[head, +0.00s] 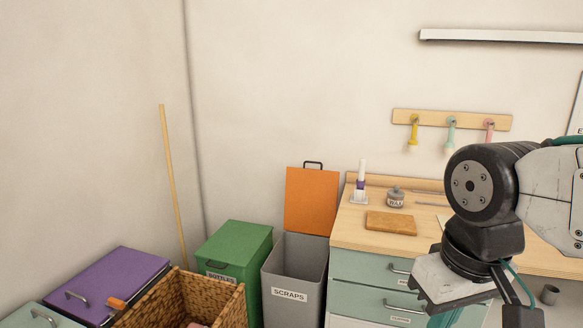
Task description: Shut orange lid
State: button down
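The orange lid (311,200) stands open and upright at the back of a grey bin labelled SCRAPS (288,296), against the wall. A dark handle is at its top edge. The bin's mouth is uncovered; its inside is mostly in shadow. My gripper (452,284) is at the right, in front of the wooden-topped drawer cabinet and well to the right of the lid, not touching it. Its fingers cannot be made out clearly, so I cannot tell whether it is open or shut.
A green lidded bin labelled BOTTLES (233,254) stands left of the grey bin. A wicker basket (235,307) and a purple-lidded box (120,280) are further left. The drawer cabinet (368,270) adjoins on the right. A wooden pole (172,180) leans on the wall.

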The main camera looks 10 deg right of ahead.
aim_at(312, 195)
jog(key=u, duration=0.15)
jog(key=i, duration=1.5)
jog(key=z, duration=0.5)
